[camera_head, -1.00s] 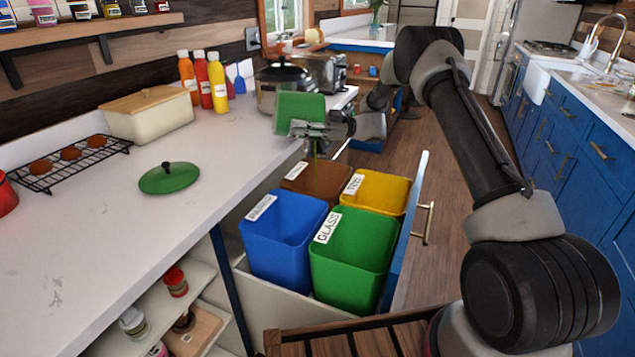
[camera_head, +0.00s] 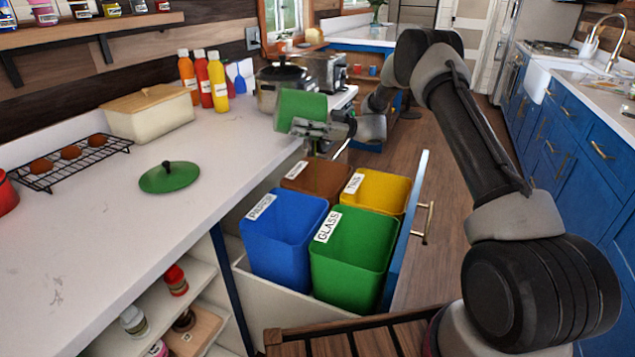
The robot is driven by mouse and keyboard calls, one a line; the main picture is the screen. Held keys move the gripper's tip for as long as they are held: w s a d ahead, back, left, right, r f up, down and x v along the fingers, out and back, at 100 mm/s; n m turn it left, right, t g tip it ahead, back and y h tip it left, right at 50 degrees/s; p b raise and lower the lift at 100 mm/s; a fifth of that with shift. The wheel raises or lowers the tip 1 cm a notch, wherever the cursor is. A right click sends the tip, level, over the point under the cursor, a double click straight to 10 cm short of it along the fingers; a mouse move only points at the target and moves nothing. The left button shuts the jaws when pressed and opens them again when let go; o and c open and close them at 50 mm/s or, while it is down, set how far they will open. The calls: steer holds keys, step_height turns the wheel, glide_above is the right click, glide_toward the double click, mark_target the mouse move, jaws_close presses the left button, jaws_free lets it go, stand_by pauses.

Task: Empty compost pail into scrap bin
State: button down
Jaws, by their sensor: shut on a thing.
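The green compost pail (camera_head: 301,107) is in the head view, above the far end of the pull-out bins. It looks tilted, and its opening is not clearly visible. My gripper (camera_head: 318,130) is shut on the pail and partly covers its lower side. The brown bin (camera_head: 318,180) stands below the gripper at the back left of the drawer; its label is too small to read, and its contents are hidden. A green lid (camera_head: 169,177) with a dark knob lies on the white counter.
A blue bin (camera_head: 282,240), a green bin labelled GLASS (camera_head: 352,260) and a yellow bin (camera_head: 378,190) share the open drawer (camera_head: 408,235). A black-lidded pot (camera_head: 283,85) and sauce bottles stand on the counter (camera_head: 110,250). The wooden floor right of the drawer is clear.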

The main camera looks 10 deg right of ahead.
steer(key=shift+d+r, duration=0.1)
steer(key=shift+d, duration=0.05)
stand_by(0.3)
steer(key=shift+d+f+y+p, duration=0.45)
steer(key=shift+d+y, duration=0.1)
steer(key=shift+y, duration=0.15)
steer(key=shift+d+f+y+p, duration=0.3)
steer(key=shift+d+y+p, duration=0.15)
steer(key=shift+y, duration=0.25)
stand_by(1.9)
